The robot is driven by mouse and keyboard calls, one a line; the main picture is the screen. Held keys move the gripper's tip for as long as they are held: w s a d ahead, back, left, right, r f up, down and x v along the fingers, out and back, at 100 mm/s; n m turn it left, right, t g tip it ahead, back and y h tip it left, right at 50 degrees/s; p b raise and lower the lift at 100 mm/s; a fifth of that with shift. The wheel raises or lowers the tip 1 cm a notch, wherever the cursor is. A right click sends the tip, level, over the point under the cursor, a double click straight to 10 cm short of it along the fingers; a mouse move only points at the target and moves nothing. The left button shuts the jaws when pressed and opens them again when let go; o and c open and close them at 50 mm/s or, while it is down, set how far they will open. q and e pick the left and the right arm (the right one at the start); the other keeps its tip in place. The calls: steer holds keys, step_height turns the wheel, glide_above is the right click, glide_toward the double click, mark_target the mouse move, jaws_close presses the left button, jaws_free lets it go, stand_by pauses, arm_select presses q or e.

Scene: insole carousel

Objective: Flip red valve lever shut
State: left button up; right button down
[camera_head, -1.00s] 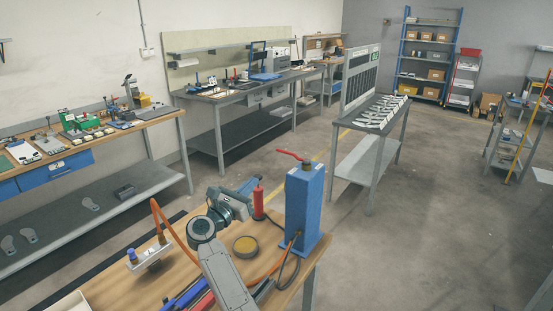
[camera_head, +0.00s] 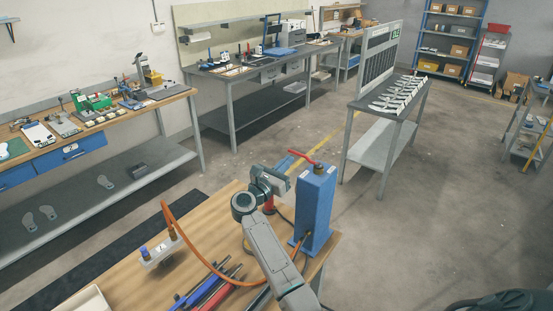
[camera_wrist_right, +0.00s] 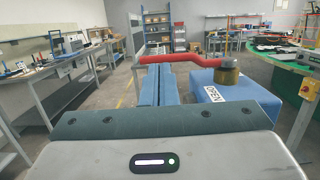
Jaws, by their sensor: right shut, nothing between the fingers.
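The red valve lever (camera_head: 302,157) lies roughly level on a dark, brass-coloured valve stem (camera_head: 319,169) on top of a blue box (camera_head: 316,208). Its free end points left. In the right wrist view the lever (camera_wrist_right: 185,60) crosses just beyond the fingertips, and an "OPEN" label (camera_wrist_right: 213,94) shows on the box top. My right gripper (camera_head: 290,160) is shut and empty at the lever's free-end side. Its blue fingers also show in the right wrist view (camera_wrist_right: 158,72). I cannot tell whether they touch the lever. My left gripper is not in view.
The wooden table (camera_head: 205,238) holds an orange hose (camera_head: 190,242), a small grey block with fittings (camera_head: 160,254) and several pen-like tools (camera_head: 208,292). A red object (camera_head: 270,205) stands partly hidden behind my wrist. A rack table (camera_head: 395,100) stands behind the box.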

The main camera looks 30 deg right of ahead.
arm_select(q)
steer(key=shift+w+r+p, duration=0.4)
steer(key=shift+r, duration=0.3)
arm_select(e)
steer(key=shift+x, duration=0.8)
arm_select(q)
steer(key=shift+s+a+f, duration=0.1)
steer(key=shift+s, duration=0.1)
arm_select(e)
steer(key=shift+s, duration=0.1)
